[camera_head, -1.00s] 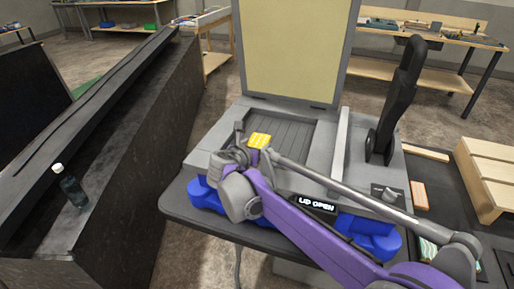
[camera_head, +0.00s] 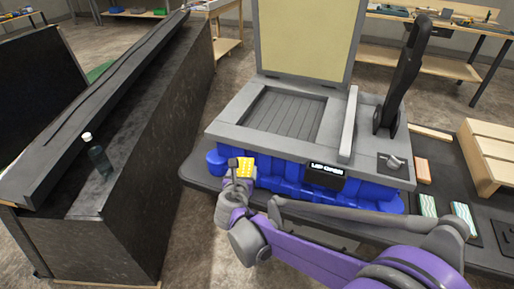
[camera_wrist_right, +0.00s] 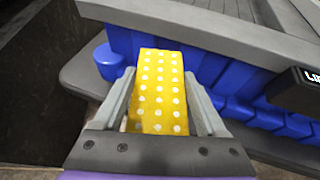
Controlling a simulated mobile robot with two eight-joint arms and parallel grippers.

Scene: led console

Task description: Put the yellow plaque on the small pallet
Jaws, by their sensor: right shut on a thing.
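The yellow plaque (camera_head: 246,166) has white dots and is held in my right gripper (camera_head: 238,174), in front of the console's left front corner. In the right wrist view the plaque (camera_wrist_right: 158,85) stands between the two grey fingers of the gripper (camera_wrist_right: 160,100), which are shut on it. A light wooden slatted piece (camera_head: 490,143), which looks like the small pallet, stands at the right edge of the head view, well away from the gripper. My left gripper is not in view.
The grey console (camera_head: 240,133) with its raised lid (camera_head: 305,40) and blue base (camera_head: 290,180) stands beside the gripper. A black upright part (camera_head: 402,75) rises at its right. Striped packets (camera_head: 428,205) lie farther right. A bottle (camera_head: 97,157) stands on the dark bench at left.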

